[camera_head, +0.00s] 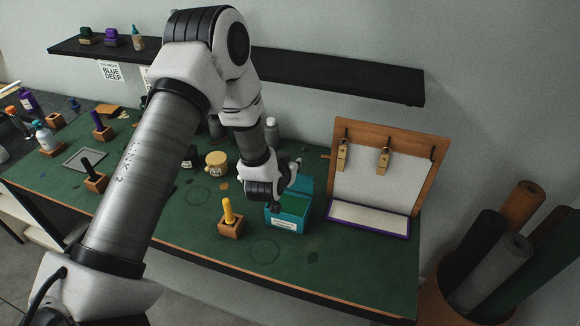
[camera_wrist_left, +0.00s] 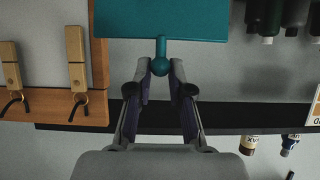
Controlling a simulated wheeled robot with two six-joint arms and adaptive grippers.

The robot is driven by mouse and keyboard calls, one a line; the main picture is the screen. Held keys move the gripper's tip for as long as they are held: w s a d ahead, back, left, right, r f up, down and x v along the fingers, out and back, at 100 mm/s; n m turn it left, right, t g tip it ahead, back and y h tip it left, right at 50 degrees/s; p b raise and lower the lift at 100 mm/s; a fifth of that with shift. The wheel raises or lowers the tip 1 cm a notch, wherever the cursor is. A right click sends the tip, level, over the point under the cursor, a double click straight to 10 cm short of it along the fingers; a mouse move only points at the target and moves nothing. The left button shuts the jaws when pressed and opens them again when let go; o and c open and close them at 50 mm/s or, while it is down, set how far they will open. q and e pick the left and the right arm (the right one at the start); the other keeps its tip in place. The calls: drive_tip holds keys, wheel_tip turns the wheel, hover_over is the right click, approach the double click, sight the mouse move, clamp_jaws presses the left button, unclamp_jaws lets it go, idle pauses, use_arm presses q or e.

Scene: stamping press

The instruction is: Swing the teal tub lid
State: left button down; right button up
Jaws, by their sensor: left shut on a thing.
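The teal tub (camera_head: 287,222) stands on the green bench mat, with a pale label on its front and green contents inside. Its teal lid (camera_head: 306,187) stands raised at the back of the tub, partly hidden by my left arm. In the left wrist view the lid (camera_wrist_left: 160,20) fills the top middle, with a short stem ending in a round knob (camera_wrist_left: 161,67). My left gripper (camera_wrist_left: 160,74) is shut on that knob, one finger on each side. In the head view my left gripper (camera_head: 294,172) is above the tub, its fingertips hard to make out. My right gripper is not in view.
A wooden block with a yellow-handled tool (camera_head: 229,219) stands just left of the tub. A framed board with hanging clips (camera_head: 378,168) stands to the right. A dark shelf (camera_head: 330,76) runs along the wall. Mat in front is clear.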

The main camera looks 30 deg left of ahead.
use_arm(q)
drive_tip(key=shift+w+a+r, duration=0.1)
drive_tip(key=shift+w+a, duration=0.05)
drive_tip(key=shift+w, duration=0.45)
drive_tip(key=shift+w+a, duration=0.1)
drive_tip(key=shift+w, duration=0.45)
drive_tip(key=c, duration=1)
unclamp_jaws()
drive_tip(key=shift+w, duration=0.1)
